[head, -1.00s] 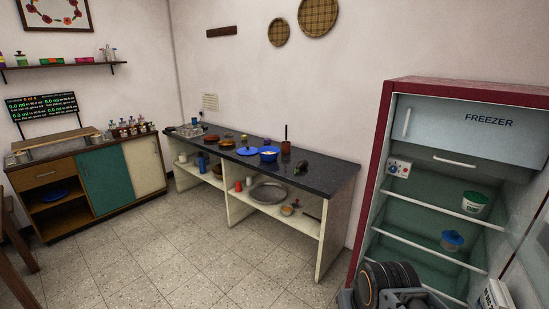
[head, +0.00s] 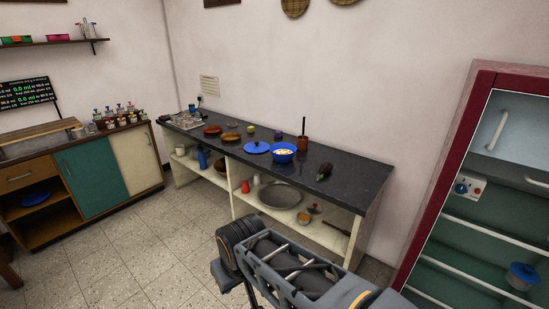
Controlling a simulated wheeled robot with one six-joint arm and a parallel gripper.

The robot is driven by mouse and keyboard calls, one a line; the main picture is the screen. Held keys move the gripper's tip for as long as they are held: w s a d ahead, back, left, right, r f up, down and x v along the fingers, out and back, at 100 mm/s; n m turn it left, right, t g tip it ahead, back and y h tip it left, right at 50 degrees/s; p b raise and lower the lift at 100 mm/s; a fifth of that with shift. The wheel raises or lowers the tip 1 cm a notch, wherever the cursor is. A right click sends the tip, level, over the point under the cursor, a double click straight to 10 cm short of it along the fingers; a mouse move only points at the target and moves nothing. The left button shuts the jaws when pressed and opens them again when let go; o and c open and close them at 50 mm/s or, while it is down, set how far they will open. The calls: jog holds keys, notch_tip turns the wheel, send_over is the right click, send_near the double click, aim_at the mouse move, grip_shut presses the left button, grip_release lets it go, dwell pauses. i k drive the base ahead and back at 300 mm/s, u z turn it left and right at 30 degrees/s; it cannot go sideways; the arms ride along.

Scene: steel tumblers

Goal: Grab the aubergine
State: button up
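The aubergine (head: 324,171) is a small dark purple, nearly black shape with a touch of green. It lies on the dark countertop (head: 350,185) near its right end, in the head view. Nothing touches it from above. Part of my arm shows at the bottom middle of the view, in front of the counter and well short of the aubergine. My gripper's fingers cannot be made out in the view.
A blue bowl (head: 282,152) with pale contents, a blue lid (head: 256,148) and a brown upright holder (head: 303,143) stand left of the aubergine. A large steel pan (head: 280,196) sits on the shelf below. The open fridge (head: 480,200) stands at the right.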

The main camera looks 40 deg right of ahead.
aim_at(326, 166)
jog(key=i, duration=1.5)
jog(key=z, duration=0.85)
jog(key=i, duration=0.8)
jog(key=z, duration=1.5)
jog(key=i, duration=0.5)
jog(key=z, duration=0.35)
